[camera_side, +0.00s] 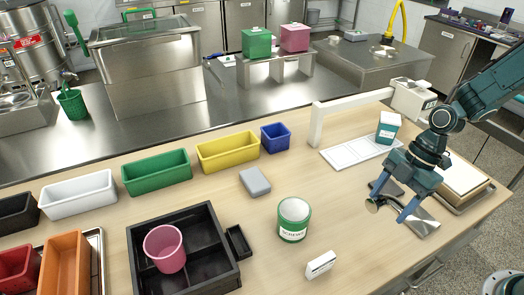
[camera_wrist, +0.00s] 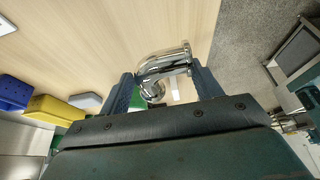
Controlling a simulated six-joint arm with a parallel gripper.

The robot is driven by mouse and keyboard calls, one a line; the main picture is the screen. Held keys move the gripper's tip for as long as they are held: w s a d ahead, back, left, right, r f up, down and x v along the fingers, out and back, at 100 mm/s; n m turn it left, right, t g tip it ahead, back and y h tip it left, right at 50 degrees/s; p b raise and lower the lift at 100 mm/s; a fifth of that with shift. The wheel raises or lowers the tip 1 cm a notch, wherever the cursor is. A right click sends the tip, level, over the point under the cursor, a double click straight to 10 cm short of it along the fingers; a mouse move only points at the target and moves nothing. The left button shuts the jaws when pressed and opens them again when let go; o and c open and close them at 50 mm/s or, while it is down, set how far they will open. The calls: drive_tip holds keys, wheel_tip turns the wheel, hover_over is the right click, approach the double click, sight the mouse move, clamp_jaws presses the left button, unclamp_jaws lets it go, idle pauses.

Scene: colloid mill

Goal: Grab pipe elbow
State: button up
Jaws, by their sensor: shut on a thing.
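The pipe elbow is shiny chrome and curved, with a flanged end. In the wrist view the pipe elbow (camera_wrist: 163,66) sits between the two blue-grey fingers of my gripper (camera_wrist: 163,88), which are shut on it. In the side view my gripper (camera_side: 388,203) points down at the right part of the table, and a round end of the pipe elbow (camera_side: 372,205) shows by the fingers.
A green-labelled tin (camera_side: 293,221), a small white box (camera_side: 320,265) and a grey block (camera_side: 255,181) stand leftward on the wooden table. A black tray (camera_side: 140,245) holds a pink cup (camera_side: 165,250). Coloured bins line the back.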

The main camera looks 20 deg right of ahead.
sight(391, 198)
wheel_tip(391, 198, up, 11)
idle(0.4)
drive_tip(key=shift+f, duration=0.1)
drive_tip(key=shift+w, duration=0.1)
idle(0.4)
